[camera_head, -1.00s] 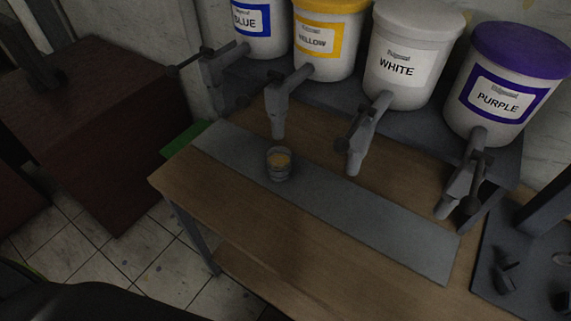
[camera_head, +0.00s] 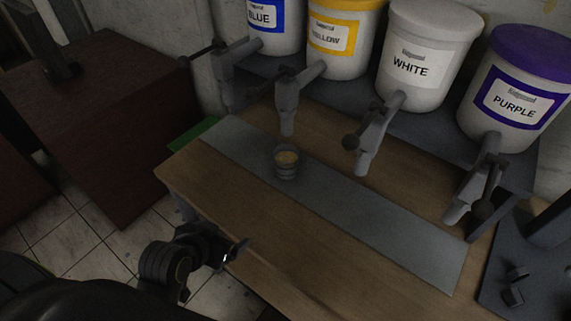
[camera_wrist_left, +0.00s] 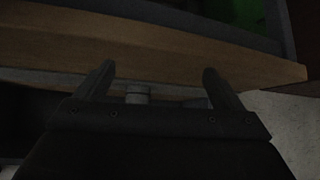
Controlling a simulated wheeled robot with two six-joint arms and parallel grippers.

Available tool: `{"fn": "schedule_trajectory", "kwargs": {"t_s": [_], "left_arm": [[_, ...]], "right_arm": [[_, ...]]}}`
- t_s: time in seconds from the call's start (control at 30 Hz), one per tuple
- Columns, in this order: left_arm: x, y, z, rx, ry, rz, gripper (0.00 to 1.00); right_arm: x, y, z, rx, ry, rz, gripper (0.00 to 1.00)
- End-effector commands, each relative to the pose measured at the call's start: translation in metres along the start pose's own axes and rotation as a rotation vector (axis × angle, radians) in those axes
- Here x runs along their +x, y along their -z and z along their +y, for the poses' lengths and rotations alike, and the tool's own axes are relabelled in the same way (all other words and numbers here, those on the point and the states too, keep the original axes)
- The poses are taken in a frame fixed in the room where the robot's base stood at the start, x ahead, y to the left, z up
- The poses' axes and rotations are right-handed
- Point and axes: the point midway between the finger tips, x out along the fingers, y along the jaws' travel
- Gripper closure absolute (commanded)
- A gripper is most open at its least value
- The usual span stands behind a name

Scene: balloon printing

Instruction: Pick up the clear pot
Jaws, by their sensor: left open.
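I cannot make out the pot in that view. My right gripper is not in view.
The blue, yellow (camera_head: 345,40), white (camera_head: 425,55) and purple (camera_head: 515,90) buckets line the back, with taps (camera_head: 287,105) overhanging the table. A dark red block (camera_head: 100,130) stands left. A dark grey platform (camera_head: 530,270) is at right. The table front (camera_head: 290,250) is clear.

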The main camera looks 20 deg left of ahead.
Motion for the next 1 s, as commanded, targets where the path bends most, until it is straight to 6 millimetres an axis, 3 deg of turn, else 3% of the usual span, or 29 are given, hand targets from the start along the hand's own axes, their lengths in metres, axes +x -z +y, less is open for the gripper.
{"fn": "schedule_trajectory", "kwargs": {"t_s": [0.03, 0.1, 0.3, 0.47, 1.0], "left_arm": [[0.005, 0.026, 0.010, 0.007, -0.028, 0.092, 0.11], [0.007, 0.052, 0.018, 0.019, -0.051, 0.193, 0.11], [0.009, 0.102, 0.031, 0.032, -0.079, 0.385, 0.11], [0.018, 0.116, 0.034, 0.034, -0.083, 0.422, 0.11], [0.098, 0.151, 0.041, 0.035, -0.082, 0.418, 0.11]], "right_arm": [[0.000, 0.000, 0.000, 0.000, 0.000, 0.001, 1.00], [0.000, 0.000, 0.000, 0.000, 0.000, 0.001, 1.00], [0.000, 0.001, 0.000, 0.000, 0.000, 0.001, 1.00], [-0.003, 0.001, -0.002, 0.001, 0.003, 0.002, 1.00], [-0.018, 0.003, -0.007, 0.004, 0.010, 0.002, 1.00]]}}
